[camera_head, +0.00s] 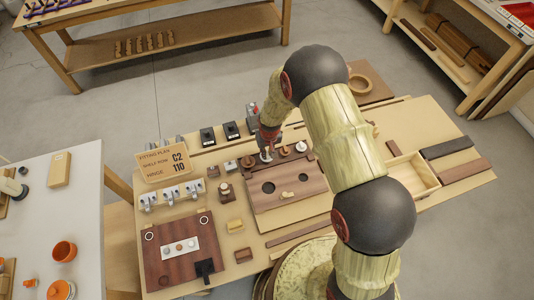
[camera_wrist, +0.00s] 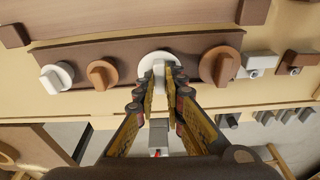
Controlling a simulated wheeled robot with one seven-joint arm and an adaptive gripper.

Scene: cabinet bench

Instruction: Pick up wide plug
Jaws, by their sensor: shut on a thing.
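The wide plug (camera_wrist: 147,64) is white, with a round disc and a raised grip bar. It is in the middle of the wrist view, in line with the other plugs at the dark brown rack strip (camera_wrist: 130,47). My gripper (camera_wrist: 161,76) is shut on its grip bar, and the fingers hide part of the disc. In the head view my gripper (camera_head: 267,154) points down at the rack behind the brown board (camera_head: 285,205). I cannot tell whether the plug is seated or slightly raised.
An orange-brown plug (camera_wrist: 102,74) and a white plug (camera_wrist: 57,77) stand to the left in the wrist view. A brown plug (camera_wrist: 220,66) stands close on the right. Grey metal fittings (camera_wrist: 258,63) lie beyond it. An open wooden tray (camera_head: 413,178) is at the bench's right.

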